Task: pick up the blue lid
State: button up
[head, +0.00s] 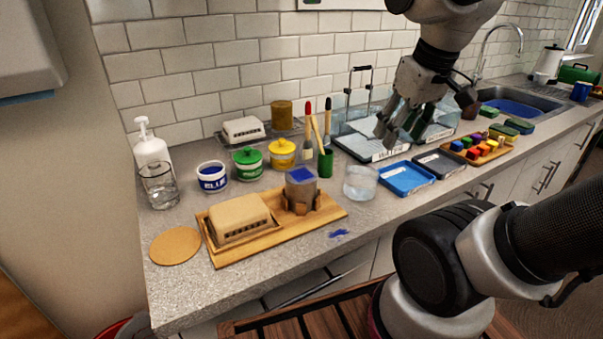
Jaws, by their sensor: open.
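A greyish cup (301,192) with a blue top patch stands in a wooden holder; whether that patch is a lid is unclear. My gripper (402,130) is open and empty, pointing down above the clear bins at the back right, well away from the jars.
A glass of water (360,183), brushes in a green cup (325,163), a blue tray (405,178) and a dark tray (440,163) stand nearby.

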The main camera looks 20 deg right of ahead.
jog(key=w+a+f+n+g, duration=0.1)
jog(key=w+a+f+n, duration=0.2)
jog(key=w+a, duration=0.2)
jog(key=w+a+f+n+g+h, duration=0.1)
jog(key=w+a+f+n, duration=0.2)
jog(key=w, duration=0.4)
jog(key=w+a+f+n, duration=0.4)
jog(key=w+a, duration=0.2)
jog(key=a, duration=0.1)
jog(key=shift+w+g+h, duration=0.3)
jog(key=shift+g+h, duration=0.1)
jog(key=f, duration=0.2)
jog(key=d+f, duration=0.1)
jog(key=f, duration=0.4)
jog(key=shift+w+d+f, duration=0.1)
jog(key=shift+w+d, duration=0.05)
jog(key=shift+w, duration=0.15)
jog(key=c, duration=0.4)
